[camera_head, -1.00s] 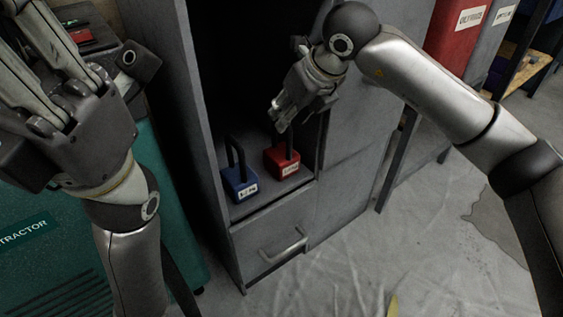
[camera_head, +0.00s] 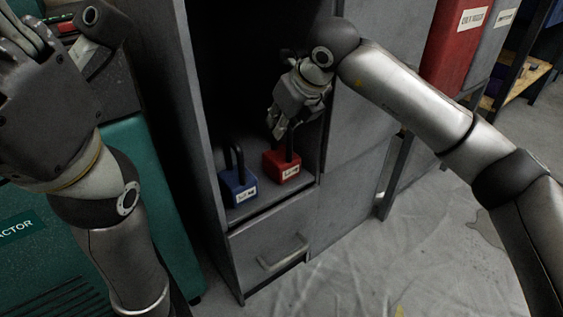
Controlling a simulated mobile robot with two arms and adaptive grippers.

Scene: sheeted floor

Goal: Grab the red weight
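The red weight (camera_head: 281,168) stands upright on a cabinet shelf. It is a small block with a white label and a dark handle on top. A blue weight (camera_head: 238,188) of the same shape stands to its left. My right gripper (camera_head: 280,132) reaches into the cabinet opening and points down, just above the red weight's handle. Its fingertips are dark and small, so I cannot tell if they are open or touch the handle. My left gripper (camera_head: 22,38) is raised at the upper left, partly cut off by the picture edge, away from both weights.
The grey cabinet (camera_head: 200,120) has side walls close around the opening and a drawer (camera_head: 270,250) with a handle below the shelf. A teal machine (camera_head: 150,180) stands at left. A red container (camera_head: 455,45) is at upper right. The sheeted floor (camera_head: 370,270) at lower right is mostly clear.

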